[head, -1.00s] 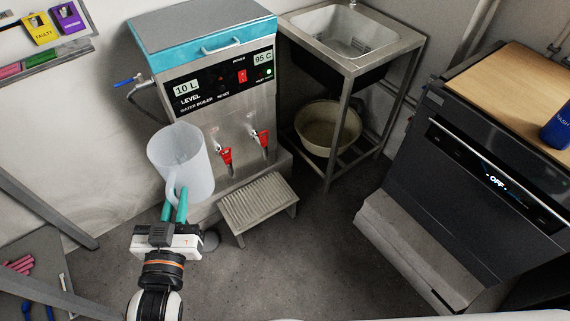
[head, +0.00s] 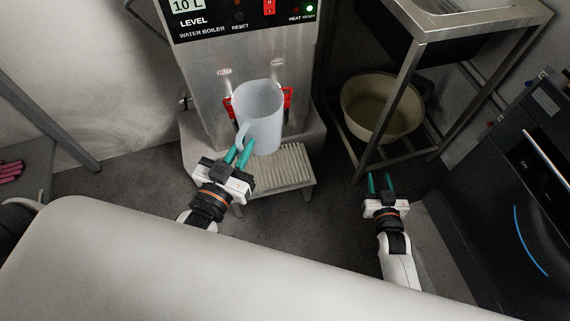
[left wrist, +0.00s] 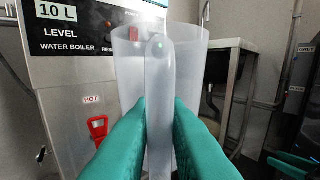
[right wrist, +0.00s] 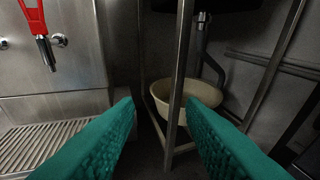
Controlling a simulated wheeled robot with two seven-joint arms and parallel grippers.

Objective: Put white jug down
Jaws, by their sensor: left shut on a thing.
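The white jug (head: 261,112) is upright in front of the water boiler (head: 212,92) in the head view, between the boiler's red taps. My left gripper (head: 241,152) is shut on the jug's handle. In the left wrist view the handle (left wrist: 159,100) stands between the teal fingers. The jug appears over the back of the slatted step (head: 285,168); I cannot tell whether its base touches anything. My right gripper (head: 380,184) is open and empty, to the right of the step. In the right wrist view its fingers (right wrist: 163,120) are apart with nothing between them.
A metal sink stand (head: 412,68) with a beige basin (head: 383,105) on its lower shelf is at the right. A dark appliance (head: 500,190) stands at the far right.

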